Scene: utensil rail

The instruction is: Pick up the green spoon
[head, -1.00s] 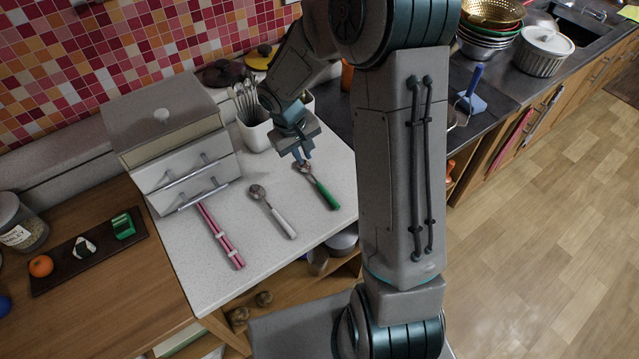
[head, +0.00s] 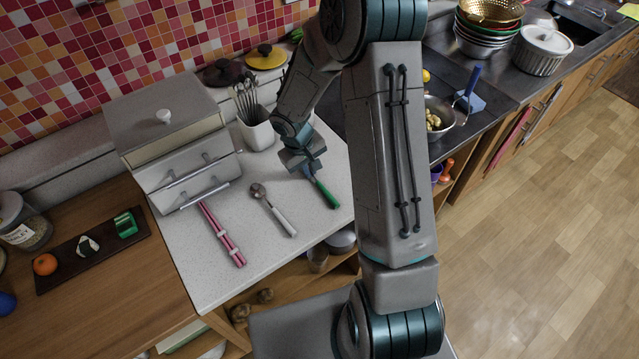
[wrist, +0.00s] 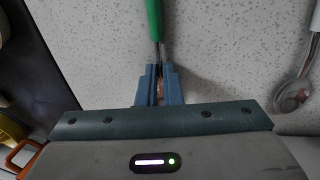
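The green spoon lies on the pale speckled counter, its green handle (head: 325,194) pointing toward the front edge in the head view. In the wrist view its green handle (wrist: 154,20) runs up out of the picture, and its thin metal neck passes between my fingertips. My gripper (wrist: 160,72) is low over the counter with its two blue fingers close together on either side of the neck, and looks shut on it. The bowl is mostly hidden behind the fingers. In the head view my gripper (head: 309,172) covers the metal end.
A white-handled spoon (head: 272,210) lies to the left, and a pink-red utensil (head: 221,235) lies farther left by a small drawer cabinet (head: 187,172). A white utensil crock (head: 258,134) stands behind. The counter's front is clear.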

